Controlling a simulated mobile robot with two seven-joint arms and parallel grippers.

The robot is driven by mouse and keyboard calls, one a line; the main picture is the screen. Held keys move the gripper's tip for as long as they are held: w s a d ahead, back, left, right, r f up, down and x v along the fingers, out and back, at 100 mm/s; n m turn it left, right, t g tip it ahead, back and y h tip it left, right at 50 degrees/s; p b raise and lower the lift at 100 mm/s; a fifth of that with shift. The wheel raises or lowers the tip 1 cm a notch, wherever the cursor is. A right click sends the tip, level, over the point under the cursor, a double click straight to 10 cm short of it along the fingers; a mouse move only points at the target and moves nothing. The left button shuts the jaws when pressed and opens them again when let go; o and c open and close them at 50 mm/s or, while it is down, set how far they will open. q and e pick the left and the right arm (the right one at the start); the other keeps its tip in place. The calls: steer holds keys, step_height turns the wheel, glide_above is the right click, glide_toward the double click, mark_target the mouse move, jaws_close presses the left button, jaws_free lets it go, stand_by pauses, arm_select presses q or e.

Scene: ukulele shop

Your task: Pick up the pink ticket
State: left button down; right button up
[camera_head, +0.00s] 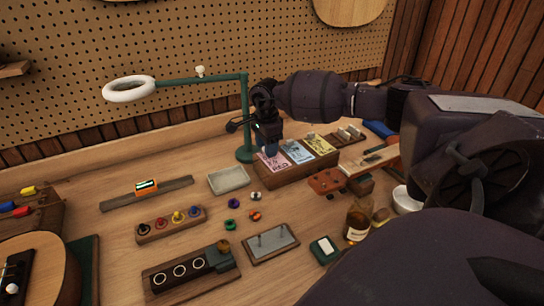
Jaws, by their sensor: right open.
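The pink ticket (274,163) lies on the left end of a wooden holder (295,173) on the workbench. A blue ticket (297,152) and a yellow ticket (319,144) lie to its right in the same holder. My right gripper (271,150) points down just above the far part of the pink ticket and hides some of it. It is open. I cannot tell whether its fingers touch the ticket. My left gripper is not in view.
A green lamp post (245,115) stands close to the left of my right gripper. A pale tray (229,180) sits left of the holder. Several coloured rings lie in front, and a brown bottle (357,222) stands at the right. Bare bench shows left of the tray.

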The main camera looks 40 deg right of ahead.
jaws_close()
steer(key=shift+r, duration=0.15)
